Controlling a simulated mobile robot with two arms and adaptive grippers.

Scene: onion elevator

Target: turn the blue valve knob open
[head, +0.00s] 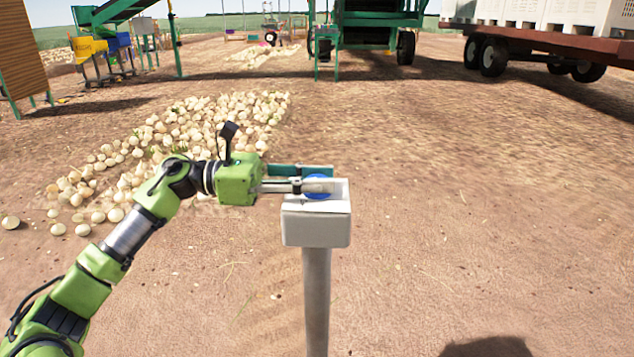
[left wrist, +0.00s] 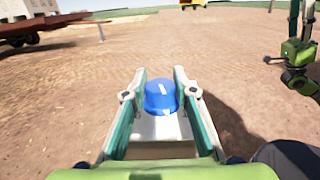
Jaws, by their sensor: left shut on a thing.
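The blue valve knob (head: 316,194) sits on top of a white box (head: 316,228) on a grey post. The knob also shows in the left wrist view (left wrist: 160,97), round, with a white line on its top running roughly along my fingers. My left gripper (head: 314,180) comes in from the left and is shut on the knob, with one finger on each side; its fingers flank the knob in the left wrist view too. In the head view the near finger hides part of the knob. My right arm (left wrist: 302,62) shows at the right of the left wrist view, too small to read its jaws.
A heap of onions (head: 215,125) lies on the dirt behind and left of the post. Green machinery (head: 375,20) and a trailer with white crates (head: 540,35) stand far back. The ground to the right of the post is clear.

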